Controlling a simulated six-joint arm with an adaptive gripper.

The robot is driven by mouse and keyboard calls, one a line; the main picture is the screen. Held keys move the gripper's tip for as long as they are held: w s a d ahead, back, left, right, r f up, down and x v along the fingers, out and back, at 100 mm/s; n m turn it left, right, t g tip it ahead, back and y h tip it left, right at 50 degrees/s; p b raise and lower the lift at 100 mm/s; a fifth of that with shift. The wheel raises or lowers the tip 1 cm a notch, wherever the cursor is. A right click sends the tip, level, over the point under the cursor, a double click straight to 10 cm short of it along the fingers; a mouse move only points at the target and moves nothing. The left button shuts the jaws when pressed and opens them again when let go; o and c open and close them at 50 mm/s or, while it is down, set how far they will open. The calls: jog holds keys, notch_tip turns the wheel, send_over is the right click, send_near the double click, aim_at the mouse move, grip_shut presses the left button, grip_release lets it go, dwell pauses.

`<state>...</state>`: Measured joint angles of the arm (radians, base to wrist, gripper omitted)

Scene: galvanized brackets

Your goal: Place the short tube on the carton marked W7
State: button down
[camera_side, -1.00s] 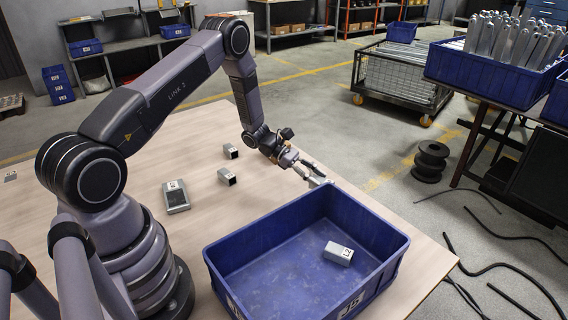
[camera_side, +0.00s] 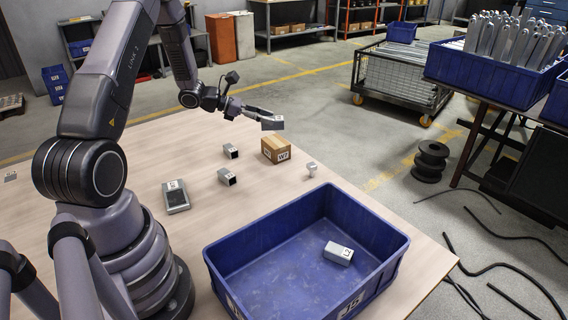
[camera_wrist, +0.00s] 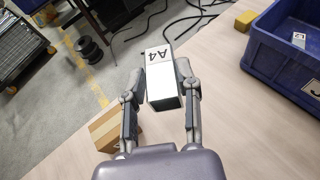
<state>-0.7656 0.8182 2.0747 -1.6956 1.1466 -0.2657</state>
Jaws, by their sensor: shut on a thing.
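My gripper (camera_side: 268,118) is shut on a short grey square-section tube (camera_side: 272,123), held in the air. In the wrist view the tube (camera_wrist: 160,75) sits between both fingers, and its light upper face is marked A4. The carton marked W7 (camera_side: 276,150) is a small brown box with pale tape, standing on the table. In the side view the held tube is above the carton in the picture, with a visible gap. In the wrist view the carton (camera_wrist: 114,130) is at the lower left, partly hidden by the left finger.
A blue bin (camera_side: 225,270) at the table's front right holds a marked grey piece (camera_side: 338,253). Two dark-ended square pieces (camera_side: 231,151) (camera_side: 228,176) and a grey device (camera_side: 176,196) lie left of the carton. A small pale object (camera_side: 312,169) stands near the bin.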

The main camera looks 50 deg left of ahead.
jog(key=s+a+n+t+y, duration=0.1)
jog(key=s+a+n+y, duration=0.15)
jog(key=a, duration=0.25)
send_over(270, 141)
jog(key=f, duration=0.5)
jog(key=s+f, duration=0.1)
jog(key=f, duration=0.2)
jog(key=shift+d+f, duration=0.35)
jog(key=shift+d, duration=0.05)
jog(key=shift+w+a+f, duration=0.2)
jog(key=shift+w+f, duration=0.3)
jog(key=shift+f, duration=1.55)
jog(key=shift+f, duration=0.1)
jog(key=c, duration=0.8)
grip_release()
